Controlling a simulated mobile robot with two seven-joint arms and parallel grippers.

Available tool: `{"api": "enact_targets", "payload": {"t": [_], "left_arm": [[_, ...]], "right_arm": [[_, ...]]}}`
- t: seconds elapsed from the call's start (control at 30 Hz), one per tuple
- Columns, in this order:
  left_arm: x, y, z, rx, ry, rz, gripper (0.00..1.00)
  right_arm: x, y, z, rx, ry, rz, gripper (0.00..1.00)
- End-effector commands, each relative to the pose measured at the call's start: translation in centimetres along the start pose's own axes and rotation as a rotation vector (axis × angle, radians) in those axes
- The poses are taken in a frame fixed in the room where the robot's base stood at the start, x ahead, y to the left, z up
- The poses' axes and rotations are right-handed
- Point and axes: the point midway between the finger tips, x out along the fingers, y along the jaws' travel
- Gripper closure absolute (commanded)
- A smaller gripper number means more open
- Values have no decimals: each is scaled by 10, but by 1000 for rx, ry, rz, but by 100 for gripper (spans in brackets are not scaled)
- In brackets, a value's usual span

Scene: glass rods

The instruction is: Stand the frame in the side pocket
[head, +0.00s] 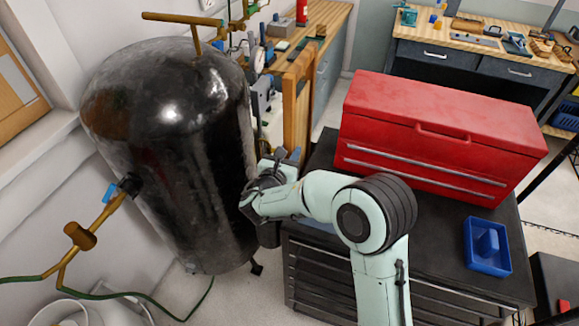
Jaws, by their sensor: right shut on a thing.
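A tall wooden frame (290,112) stands close to upright between the black tank and the red chest. Its lower end meets my right gripper (278,160). That gripper is shut on the frame, though the arm partly hides the grip. A small blue part shows beside the fingers. I cannot make out a side pocket clearly; my right arm covers part of the near left side of the dark drawer cabinet (440,268). My left gripper is not in view.
A large black tank (190,150) stands close left of the gripper. A red tool chest (440,130) and a blue tray (487,262) sit on the cabinet. Workbenches (455,42) with tools stand behind. A green hose (130,296) runs at the lower left.

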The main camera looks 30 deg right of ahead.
Motion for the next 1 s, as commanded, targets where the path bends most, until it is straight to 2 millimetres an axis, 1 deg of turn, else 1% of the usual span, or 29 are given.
{"api": "enact_targets", "payload": {"t": [0.23,0.4,0.43,0.5,0.7,0.83,0.87,0.9,0.93,1.0], "left_arm": [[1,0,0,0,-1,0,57],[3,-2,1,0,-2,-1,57],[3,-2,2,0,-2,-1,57],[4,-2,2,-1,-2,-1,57],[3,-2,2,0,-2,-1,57],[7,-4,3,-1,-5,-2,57],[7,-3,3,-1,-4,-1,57],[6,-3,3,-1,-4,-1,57],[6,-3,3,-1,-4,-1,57],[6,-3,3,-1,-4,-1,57]], "right_arm": [[3,0,-18,-1,-2,-1,100],[7,0,-44,-3,-1,-1,100],[7,0,-47,-1,-2,-1,100],[8,0,-50,2,-3,0,100],[7,0,-49,3,-4,0,100],[8,0,-53,2,-3,0,100],[8,0,-53,1,-1,0,64],[8,0,-53,1,-1,0,51],[8,0,-53,1,-1,0,45],[8,0,-52,1,-1,0,45]]}}
